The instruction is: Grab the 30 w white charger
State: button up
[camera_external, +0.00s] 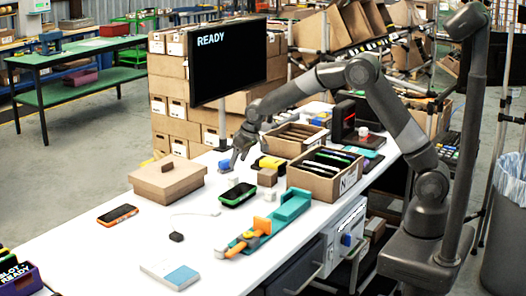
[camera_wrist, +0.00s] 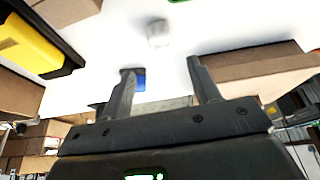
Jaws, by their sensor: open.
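A small white block that looks like the charger (camera_wrist: 158,33) lies on the white table in the wrist view, beyond my fingertips. It seems to be the pale block (camera_external: 233,181) just behind the green-edged phone in the external view. Its wattage marking is not readable. My gripper (camera_external: 237,160) is above the far side of the table, apart from the block. In the wrist view my gripper (camera_wrist: 162,66) has its two fingers spread with nothing held between them. Another pale block (camera_external: 270,195) stands right of the phone.
A blue block (camera_wrist: 139,82) shows behind one finger. A yellow-and-black case (camera_external: 268,164) is right of my gripper, and a closed carton (camera_external: 166,184) is left. The green-edged phone (camera_external: 238,195) lies in front. Open cartons (camera_external: 312,184) stand right.

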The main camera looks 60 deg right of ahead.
aim_at(233, 176)
jog(key=x, duration=0.3)
jog(key=shift+s+x, duration=0.2)
jog(key=shift+x, duration=1.1)
jog(key=shift+s+x, duration=0.15)
jog(key=shift+x, duration=1.2)
jog(key=shift+a+f, duration=0.15)
jog(key=shift+a, duration=0.05)
jog(key=shift+c, duration=0.4)
jog(key=c, duration=1)
